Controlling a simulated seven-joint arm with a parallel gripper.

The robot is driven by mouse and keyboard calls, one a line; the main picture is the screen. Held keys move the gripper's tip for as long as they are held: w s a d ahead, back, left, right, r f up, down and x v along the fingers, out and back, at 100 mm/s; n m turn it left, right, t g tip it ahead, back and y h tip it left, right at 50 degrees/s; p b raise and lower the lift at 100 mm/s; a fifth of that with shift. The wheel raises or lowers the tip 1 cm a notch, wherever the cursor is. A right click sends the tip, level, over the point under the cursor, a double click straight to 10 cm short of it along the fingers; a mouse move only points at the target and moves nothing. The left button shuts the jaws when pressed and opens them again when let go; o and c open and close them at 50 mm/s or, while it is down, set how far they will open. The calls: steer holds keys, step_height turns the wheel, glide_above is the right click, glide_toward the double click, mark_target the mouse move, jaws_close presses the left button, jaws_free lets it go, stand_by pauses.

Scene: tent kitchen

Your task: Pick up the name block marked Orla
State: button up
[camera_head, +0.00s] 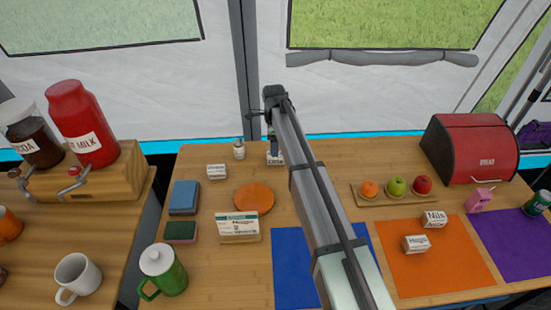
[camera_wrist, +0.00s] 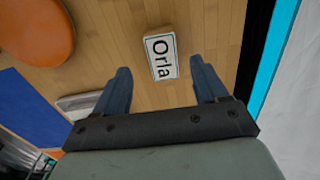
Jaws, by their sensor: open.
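The white name block marked Orla (camera_wrist: 161,57) lies on the wooden table, its lettering readable in the wrist view. It sits ahead of my gripper (camera_wrist: 159,66), in line with the gap between the two blue-grey fingers. The fingers are apart with nothing between them, and the block appears to lie below them. In the head view my gripper (camera_head: 271,138) is near the far table edge, above a partly hidden white block (camera_head: 275,158) that seems to be the same one; its lettering is not clear there.
An orange disc (camera_head: 253,197) lies nearer. The Nils block (camera_head: 434,219) and another block (camera_head: 415,243) are on the orange mat (camera_head: 440,275). A whitish object (camera_wrist: 78,104) lies beside the left finger.

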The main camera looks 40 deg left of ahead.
steer(key=shift+w+a+f, duration=0.1)
steer(key=shift+a+f, duration=0.05)
steer(key=shift+f, duration=2.95)
steer(key=shift+c, duration=0.3)
